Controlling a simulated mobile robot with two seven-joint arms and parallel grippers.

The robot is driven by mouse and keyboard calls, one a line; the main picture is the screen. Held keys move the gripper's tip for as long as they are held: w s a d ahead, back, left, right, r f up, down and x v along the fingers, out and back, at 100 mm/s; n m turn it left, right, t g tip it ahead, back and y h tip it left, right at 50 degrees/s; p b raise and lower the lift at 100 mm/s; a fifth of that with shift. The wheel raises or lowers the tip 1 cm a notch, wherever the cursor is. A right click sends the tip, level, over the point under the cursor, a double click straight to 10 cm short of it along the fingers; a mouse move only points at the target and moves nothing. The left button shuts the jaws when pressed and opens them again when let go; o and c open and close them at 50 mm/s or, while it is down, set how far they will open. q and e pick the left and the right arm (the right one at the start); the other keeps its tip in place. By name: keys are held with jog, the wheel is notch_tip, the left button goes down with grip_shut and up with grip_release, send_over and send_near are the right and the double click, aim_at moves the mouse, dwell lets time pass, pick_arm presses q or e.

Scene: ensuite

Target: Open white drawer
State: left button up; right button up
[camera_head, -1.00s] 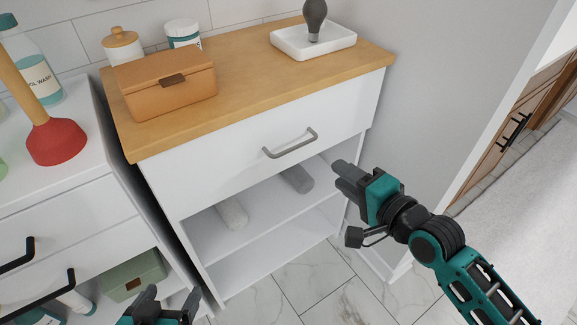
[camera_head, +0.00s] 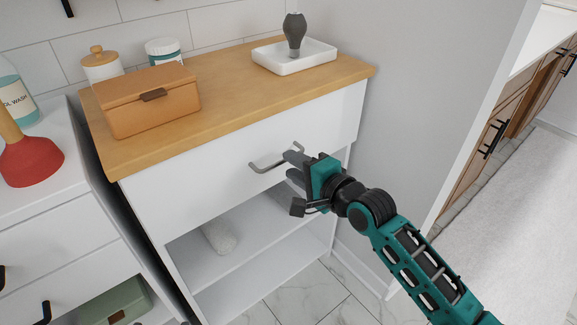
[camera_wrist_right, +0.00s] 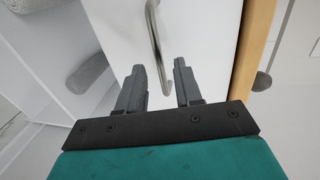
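The white drawer (camera_head: 205,184) is shut under the wooden top of the cabinet. It has a grey bar handle (camera_head: 267,166), which also shows in the right wrist view (camera_wrist_right: 153,40). My right gripper (camera_head: 292,164) is at the right end of the handle. In the right wrist view its two fingers (camera_wrist_right: 160,80) are apart, and the lower end of the handle reaches between them. It is not closed on the handle. My left gripper is not in the head view.
On the wooden top (camera_head: 225,105) are a brown box (camera_head: 150,105), two jars and a white tray (camera_head: 310,58). A red plunger (camera_head: 30,160) stands on the white unit at left. A wall is at right. Open shelves are below the drawer.

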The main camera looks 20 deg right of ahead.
jog(key=shift+x, duration=1.25)
grip_shut()
dwell(0.6)
